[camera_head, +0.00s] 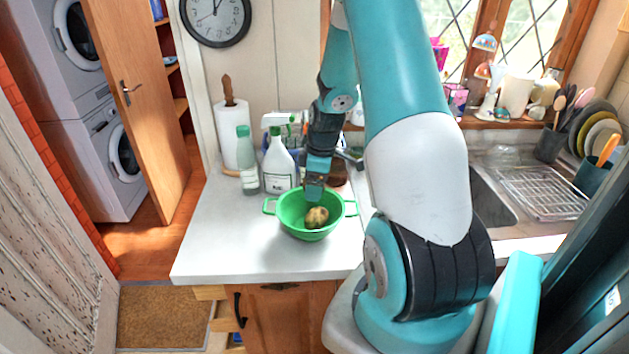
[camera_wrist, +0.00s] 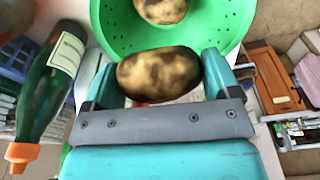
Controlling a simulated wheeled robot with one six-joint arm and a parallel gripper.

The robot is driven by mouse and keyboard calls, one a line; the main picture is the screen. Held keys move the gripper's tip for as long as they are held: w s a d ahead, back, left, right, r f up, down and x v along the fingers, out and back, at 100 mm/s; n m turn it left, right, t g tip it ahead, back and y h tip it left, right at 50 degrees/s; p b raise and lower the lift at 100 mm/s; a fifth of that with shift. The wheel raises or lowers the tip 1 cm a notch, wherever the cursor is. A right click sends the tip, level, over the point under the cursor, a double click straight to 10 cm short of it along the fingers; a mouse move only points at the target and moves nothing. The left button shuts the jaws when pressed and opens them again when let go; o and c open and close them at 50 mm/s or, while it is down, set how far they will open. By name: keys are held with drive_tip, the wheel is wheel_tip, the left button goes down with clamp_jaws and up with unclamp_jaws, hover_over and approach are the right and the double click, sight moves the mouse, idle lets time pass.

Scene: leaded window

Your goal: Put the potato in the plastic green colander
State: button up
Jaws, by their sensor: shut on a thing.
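The green plastic colander (camera_head: 294,222) stands on the white counter, with a yellow-brown potato (camera_head: 317,217) inside it. In the wrist view the colander (camera_wrist: 115,32) is beyond my fingers, with a potato (camera_wrist: 162,8) in it, cut off by the top edge. My gripper (camera_wrist: 160,82) is shut on another mottled brown potato (camera_wrist: 158,74), held crosswise between the two fingers. In the head view my gripper (camera_head: 314,192) points down over the back part of the colander. The held potato is not clearly made out there.
The sink (camera_head: 490,203) and a wire dish rack (camera_head: 545,192) are to the right. The counter's front left is clear.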

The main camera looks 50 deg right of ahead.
drive_tip(key=o, duration=0.8)
drive_tip(key=shift+r, duration=0.1)
wheel_tip(320, 180, up, 17)
drive_tip(key=s+d+b, duration=0.1)
drive_tip(key=s+b, duration=0.1)
drive_tip(key=b, duration=0.1)
drive_tip(key=shift+d, duration=0.2)
drive_tip(key=shift+s, duration=0.1)
drive_tip(key=w+a+y+b, duration=0.1)
drive_tip(key=a, duration=2)
drive_tip(key=s+a+f+g+y, duration=0.1)
drive_tip(key=s+a+f+y, duration=0.1)
drive_tip(key=s+a, duration=1.2)
drive_tip(key=a, duration=0.4)
drive_tip(key=shift+a+g+b, duration=0.3)
drive_tip(key=shift+a+b, duration=0.05)
drive_tip(key=shift+b, duration=0.05)
